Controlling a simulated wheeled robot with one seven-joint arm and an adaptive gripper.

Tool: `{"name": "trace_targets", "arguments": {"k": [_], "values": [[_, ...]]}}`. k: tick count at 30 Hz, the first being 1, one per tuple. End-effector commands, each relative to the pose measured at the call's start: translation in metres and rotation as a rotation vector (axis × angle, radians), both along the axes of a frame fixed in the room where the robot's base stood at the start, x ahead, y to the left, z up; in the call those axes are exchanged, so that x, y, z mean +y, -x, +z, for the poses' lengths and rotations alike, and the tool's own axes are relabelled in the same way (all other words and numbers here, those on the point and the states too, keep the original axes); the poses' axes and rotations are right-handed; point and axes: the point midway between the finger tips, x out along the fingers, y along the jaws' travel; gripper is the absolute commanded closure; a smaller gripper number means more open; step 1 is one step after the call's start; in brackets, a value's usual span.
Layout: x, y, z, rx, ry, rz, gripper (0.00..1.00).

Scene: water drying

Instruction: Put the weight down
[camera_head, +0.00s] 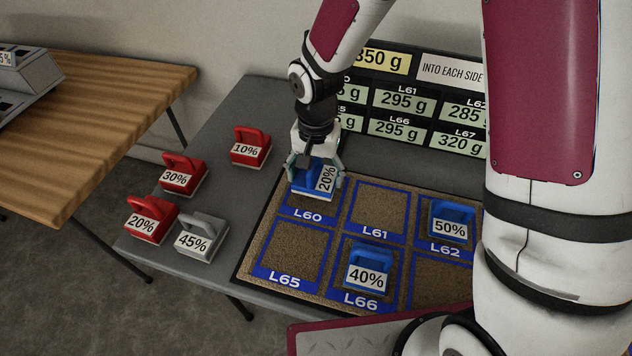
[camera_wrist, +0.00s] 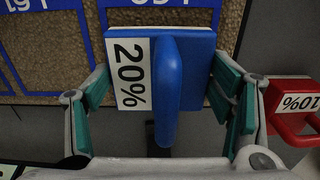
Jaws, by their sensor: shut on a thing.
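A blue weight marked 20% (camera_head: 308,182) is in my gripper (camera_head: 314,172). It is at the back part of the L60 square (camera_head: 306,205) on the board. In the wrist view, the blue weight (camera_wrist: 184,60) has its raised handle between the green-padded fingers of my gripper (camera_wrist: 168,105). The weight covers part of the L60 area, and its label faces right in the head view. I cannot tell whether its base touches the board.
A blue 50% weight (camera_head: 449,222) is on L62, and a blue 40% weight (camera_head: 368,270) is on L66. L61 (camera_head: 377,212) and L65 (camera_head: 293,250) are empty. Red weights (camera_head: 250,148) and a grey 45% weight (camera_head: 203,238) stand left. A sign panel (camera_head: 400,100) stands behind.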

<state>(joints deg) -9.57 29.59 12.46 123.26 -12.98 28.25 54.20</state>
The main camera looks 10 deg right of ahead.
Motion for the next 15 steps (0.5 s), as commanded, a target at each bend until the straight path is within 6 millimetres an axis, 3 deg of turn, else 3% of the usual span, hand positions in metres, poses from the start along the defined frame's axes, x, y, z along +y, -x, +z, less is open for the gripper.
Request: {"name": "trace_targets", "arguments": {"k": [7,15], "values": [[0.000,0.001,-0.032,0.004,0.001,-0.001,0.62],[0.000,0.000,-0.035,0.000,0.000,0.000,0.62]]}}
